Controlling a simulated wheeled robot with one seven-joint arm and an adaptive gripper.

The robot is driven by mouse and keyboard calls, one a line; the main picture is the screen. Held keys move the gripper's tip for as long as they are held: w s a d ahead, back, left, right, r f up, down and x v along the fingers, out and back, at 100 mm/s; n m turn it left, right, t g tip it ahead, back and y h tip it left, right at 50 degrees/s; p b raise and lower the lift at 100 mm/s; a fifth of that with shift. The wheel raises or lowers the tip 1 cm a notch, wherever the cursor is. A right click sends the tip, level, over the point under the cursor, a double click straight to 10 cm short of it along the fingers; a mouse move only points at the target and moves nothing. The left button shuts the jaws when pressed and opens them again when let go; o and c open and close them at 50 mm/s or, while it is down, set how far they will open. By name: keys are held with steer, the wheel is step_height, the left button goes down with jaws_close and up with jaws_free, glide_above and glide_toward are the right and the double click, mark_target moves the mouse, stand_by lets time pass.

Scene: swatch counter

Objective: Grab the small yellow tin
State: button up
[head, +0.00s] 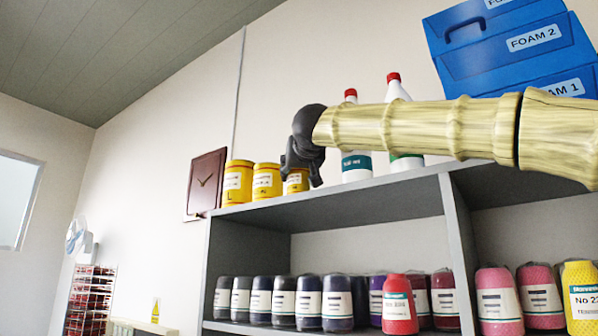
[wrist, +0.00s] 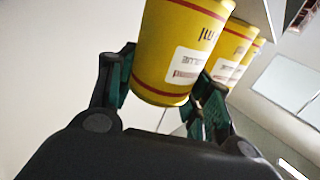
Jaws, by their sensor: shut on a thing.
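Three yellow tins with white labels are in a row at the left end of the top shelf. The left tin (head: 237,182) is marked L, and the middle tin (head: 266,182) has a letter too small to read surely. The right, smallest-looking tin (head: 295,184) is partly hidden by my gripper (head: 302,171), which reaches it from the right. In the wrist view, my gripper (wrist: 165,95) is shut on this small yellow tin (wrist: 180,50), with a finger on each side. The other tins (wrist: 232,52) stand behind it. I cannot tell whether the held tin touches the shelf.
The grey shelf unit (head: 456,240) holds several yarn cones (head: 337,303) below. Two white bottles with red caps (head: 355,166) stand right of the tins, behind my arm. Blue foam boxes (head: 510,50) are stacked at the right.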

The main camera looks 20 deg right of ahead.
steer(key=shift+s+a+f+b, duration=0.2)
steer(key=shift+s+a+b, duration=0.25)
steer(key=shift+a, duration=0.1)
steer(key=shift+s+a+r, duration=0.1)
steer(key=shift+s+a, duration=0.25)
steer(key=shift+a, duration=0.1)
steer(key=o, duration=1.3)
steer(key=s, duration=0.4)
steer(key=s+a, duration=0.1)
steer(key=s, duration=0.6)
steer(key=shift+s+a, duration=0.35)
steer(key=shift+s, duration=0.05)
